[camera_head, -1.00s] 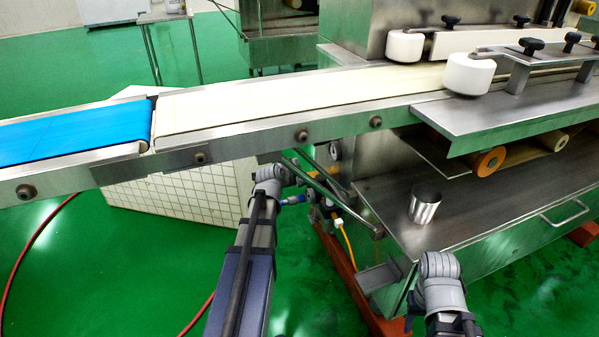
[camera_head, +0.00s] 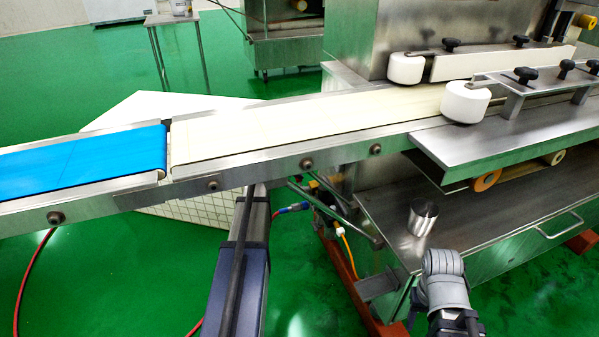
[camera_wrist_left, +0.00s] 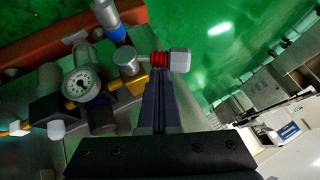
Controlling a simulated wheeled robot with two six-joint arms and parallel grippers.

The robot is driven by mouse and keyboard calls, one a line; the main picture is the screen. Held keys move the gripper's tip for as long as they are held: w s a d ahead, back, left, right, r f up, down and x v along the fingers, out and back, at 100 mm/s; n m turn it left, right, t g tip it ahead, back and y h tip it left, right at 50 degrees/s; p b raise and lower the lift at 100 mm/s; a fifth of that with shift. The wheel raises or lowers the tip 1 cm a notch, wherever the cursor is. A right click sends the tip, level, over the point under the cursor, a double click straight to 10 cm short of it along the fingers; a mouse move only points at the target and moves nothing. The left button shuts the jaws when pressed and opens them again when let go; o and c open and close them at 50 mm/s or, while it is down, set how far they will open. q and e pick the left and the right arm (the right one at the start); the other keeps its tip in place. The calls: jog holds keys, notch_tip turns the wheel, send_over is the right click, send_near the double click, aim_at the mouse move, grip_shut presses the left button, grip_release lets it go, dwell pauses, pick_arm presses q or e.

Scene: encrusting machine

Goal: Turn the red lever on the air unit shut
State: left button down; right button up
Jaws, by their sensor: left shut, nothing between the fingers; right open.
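The air unit (camera_wrist_left: 105,80) shows in the left wrist view with a round pressure gauge (camera_wrist_left: 85,83), a brass part and a blue-collared fitting. A red ribbed piece (camera_wrist_left: 159,61) with a grey end cap sits at its right side; I cannot tell for sure whether it is the red lever. My left gripper (camera_wrist_left: 160,78) is shut and empty, its fingertips just below the red piece; contact is unclear.
A conveyor (camera_head: 300,135) with a blue belt section (camera_head: 80,160) crosses above my left arm. A metal cup (camera_head: 422,218) stands on the machine's lower steel shelf (camera_head: 480,215), near my right arm. A red hose (camera_head: 30,275) lies on the open green floor at left.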

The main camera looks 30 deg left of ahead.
pick_arm(q)
jog(key=shift+w+a+f, duration=0.2)
jog(key=shift+w+a, duration=0.05)
jog(key=shift+a, duration=0.05)
jog(key=shift+w+a+f+g+h, duration=0.15)
jog(key=shift+w+a+g+h, duration=0.25)
jog(key=shift+w, duration=0.05)
jog(key=shift+a+f+n, duration=0.15)
jog(key=shift+n, duration=0.15)
jog(key=shift+w+a+f+g+h, duration=0.1)
jog(key=shift+f+g+h, duration=0.15)
jog(key=shift+g+h, duration=0.3)
jog(key=shift+f+b, duration=0.15)
jog(key=shift+b, duration=0.15)
jog(key=shift+w+a+f, duration=0.1)
jog(key=shift+a, duration=0.05)
